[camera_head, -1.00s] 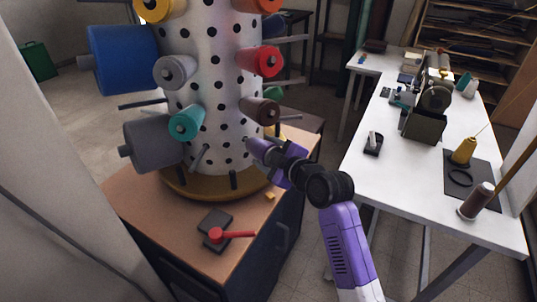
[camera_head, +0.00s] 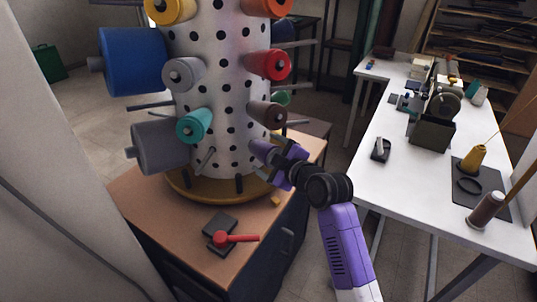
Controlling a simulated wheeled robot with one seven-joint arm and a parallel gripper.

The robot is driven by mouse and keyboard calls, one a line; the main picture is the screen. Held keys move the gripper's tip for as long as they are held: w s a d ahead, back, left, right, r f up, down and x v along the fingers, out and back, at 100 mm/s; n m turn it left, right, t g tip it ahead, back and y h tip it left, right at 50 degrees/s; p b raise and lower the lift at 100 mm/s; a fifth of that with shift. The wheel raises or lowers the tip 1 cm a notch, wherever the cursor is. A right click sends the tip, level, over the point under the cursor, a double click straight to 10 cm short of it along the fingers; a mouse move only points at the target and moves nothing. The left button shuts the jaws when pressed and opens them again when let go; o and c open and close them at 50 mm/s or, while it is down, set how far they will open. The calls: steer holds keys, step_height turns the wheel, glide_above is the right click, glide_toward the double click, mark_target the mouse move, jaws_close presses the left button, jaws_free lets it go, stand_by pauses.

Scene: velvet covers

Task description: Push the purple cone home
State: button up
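The purple cone (camera_head: 262,151) is low on the right side of the white, black-dotted drum rack (camera_head: 222,80). It juts out between the rack and my gripper (camera_head: 277,162), below the brown cone (camera_head: 268,114). My purple and dark gripper is right at the cone's outer end, from the lower right. Its dark fingers show close above and below the cone. Contact, grip and finger opening cannot be made out at this size. The peg and the cone's far end are hidden.
Other cones crowd the rack, including red (camera_head: 268,65), teal (camera_head: 193,126), blue (camera_head: 133,61) and grey (camera_head: 160,147). Bare pegs stick out too. A red-handled tool (camera_head: 235,238) lies on the wooden cabinet top (camera_head: 165,222). A white table (camera_head: 400,180) stands right.

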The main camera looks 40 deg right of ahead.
steer(key=v, duration=0.7)
steer(key=shift+s, duration=0.4)
steer(key=shift+a+r, duration=0.15)
